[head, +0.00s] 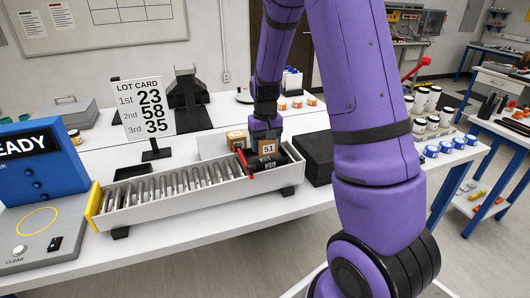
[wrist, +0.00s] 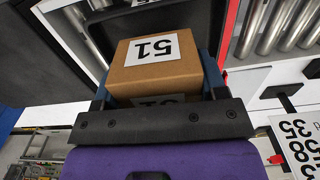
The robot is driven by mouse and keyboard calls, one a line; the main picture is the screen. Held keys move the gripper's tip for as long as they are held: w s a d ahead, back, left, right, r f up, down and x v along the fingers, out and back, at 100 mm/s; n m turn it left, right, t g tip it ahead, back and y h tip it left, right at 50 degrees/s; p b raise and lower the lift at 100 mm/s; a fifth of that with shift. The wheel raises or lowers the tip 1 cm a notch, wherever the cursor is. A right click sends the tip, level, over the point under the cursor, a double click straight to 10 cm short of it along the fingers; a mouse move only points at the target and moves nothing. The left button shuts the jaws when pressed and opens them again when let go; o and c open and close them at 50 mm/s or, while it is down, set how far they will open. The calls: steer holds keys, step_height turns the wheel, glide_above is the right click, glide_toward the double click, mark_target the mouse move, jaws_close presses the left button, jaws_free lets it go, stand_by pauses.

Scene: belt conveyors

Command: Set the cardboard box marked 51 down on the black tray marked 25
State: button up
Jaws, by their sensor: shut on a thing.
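The cardboard box marked 51 (head: 269,149) is in my gripper (head: 267,134), over the right end of the roller conveyor. In the wrist view the box (wrist: 152,70) sits between the blue fingers of my gripper (wrist: 160,82), its 51 label upside down. The black tray (head: 287,157) lies under and around the box at that end, with small white markings on its front, too small to read surely. The tray also shows dark behind the box in the wrist view (wrist: 62,42). I cannot tell whether the box touches the tray.
Another cardboard box (head: 236,139) is behind the conveyor. A black block (head: 318,158) stands right of it. A lot card (head: 141,107) reads 23, 58, 35.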

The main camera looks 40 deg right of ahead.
mark_target(265, 151)
steer(key=shift+f, duration=1.75)
steer(key=o, duration=1)
steer(key=shift+c, duration=0.2)
steer(key=shift+w, duration=0.1)
